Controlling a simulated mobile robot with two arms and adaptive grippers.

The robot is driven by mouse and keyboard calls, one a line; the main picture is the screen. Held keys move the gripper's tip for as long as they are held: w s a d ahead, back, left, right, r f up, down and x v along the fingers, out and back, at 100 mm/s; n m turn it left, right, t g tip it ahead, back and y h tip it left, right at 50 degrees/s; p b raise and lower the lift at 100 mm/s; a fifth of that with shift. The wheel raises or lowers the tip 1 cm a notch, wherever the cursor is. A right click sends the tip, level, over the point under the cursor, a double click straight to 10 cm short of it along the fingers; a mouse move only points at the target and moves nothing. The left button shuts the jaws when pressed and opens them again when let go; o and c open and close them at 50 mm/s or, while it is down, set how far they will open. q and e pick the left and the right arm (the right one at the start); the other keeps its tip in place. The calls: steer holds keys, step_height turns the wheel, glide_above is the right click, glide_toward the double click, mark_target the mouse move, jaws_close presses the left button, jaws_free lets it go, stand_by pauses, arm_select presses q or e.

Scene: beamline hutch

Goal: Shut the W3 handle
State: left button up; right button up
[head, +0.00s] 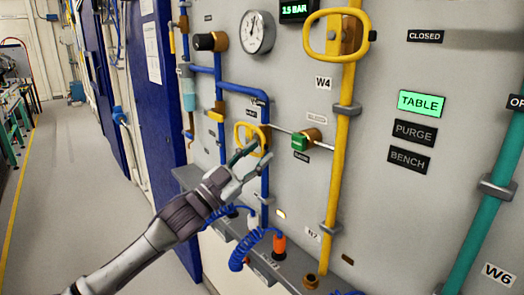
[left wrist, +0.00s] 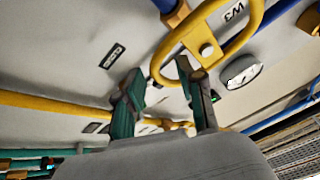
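The W3 handle is a yellow oval loop (head: 240,127) on a blue pipe in the head view. It is large in the left wrist view (left wrist: 244,38), with the W3 label (left wrist: 233,12) beside it. My left gripper (head: 248,156) is at the handle's lower part and partly covers it. In the left wrist view the left gripper's two green-grey fingers (left wrist: 160,73) stand apart. The near end of the loop lies between or just beyond the fingertips; I cannot tell if they touch it. My right gripper is not in view.
A larger yellow handle (head: 307,36) sits on the yellow pipe (head: 340,130) near the W4 label (head: 322,83). A green-tipped valve (head: 300,142) is just right of the gripper. A grey ledge (head: 290,270) with coiled blue hoses (head: 240,252) lies below. Open floor (head: 80,170) is at left.

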arm_select(q)
steer(key=v, duration=1)
steer(key=shift+r, duration=0.1)
